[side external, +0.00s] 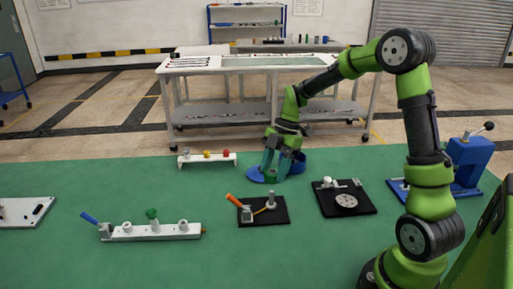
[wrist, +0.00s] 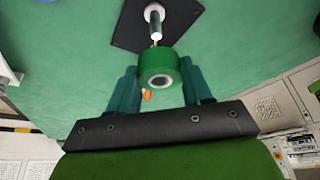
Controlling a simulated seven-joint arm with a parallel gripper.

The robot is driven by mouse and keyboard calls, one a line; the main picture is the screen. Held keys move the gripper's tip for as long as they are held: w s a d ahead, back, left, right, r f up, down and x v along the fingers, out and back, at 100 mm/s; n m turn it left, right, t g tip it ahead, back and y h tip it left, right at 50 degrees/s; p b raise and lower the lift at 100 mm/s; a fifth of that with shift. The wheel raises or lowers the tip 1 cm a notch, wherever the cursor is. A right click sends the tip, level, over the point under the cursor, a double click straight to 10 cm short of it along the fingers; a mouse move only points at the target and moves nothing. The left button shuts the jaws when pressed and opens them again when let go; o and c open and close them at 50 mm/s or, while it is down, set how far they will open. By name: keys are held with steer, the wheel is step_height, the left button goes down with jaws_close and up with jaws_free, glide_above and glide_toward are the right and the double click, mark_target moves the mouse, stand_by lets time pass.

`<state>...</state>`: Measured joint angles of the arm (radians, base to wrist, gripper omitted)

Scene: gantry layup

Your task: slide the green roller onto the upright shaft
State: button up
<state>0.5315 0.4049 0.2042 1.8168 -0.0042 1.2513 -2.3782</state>
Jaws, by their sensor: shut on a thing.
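My gripper (side external: 271,176) points down over the mat in the side external view. In the wrist view its two fingers (wrist: 160,78) are shut on the green roller (wrist: 160,62), one at each side. The roller's grey centre hole faces the wrist camera. An upright shaft (wrist: 154,20), pale with a thin brass tip, stands on a black plate (wrist: 125,35) beyond the roller. The tip shows just above the roller's edge in the picture; the roller is not around the shaft. In the side external view the roller is small and partly hidden by the fingers.
Nearby are a black plate with an orange handle (side external: 233,201), another black plate (side external: 358,209) and a white rack (side external: 191,162). Open green mat (side external: 320,240) lies in front.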

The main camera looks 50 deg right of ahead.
mark_target(273, 192)
steer(key=shift+f, duration=1.45)
steer(key=shift+f, duration=3.1)
steer(key=o, duration=1.1)
steer(key=shift+r, duration=0.1)
steer(key=v, duration=1.6)
steer(key=shift+d+r, duration=0.1)
steer(key=shift+r, duration=0.3)
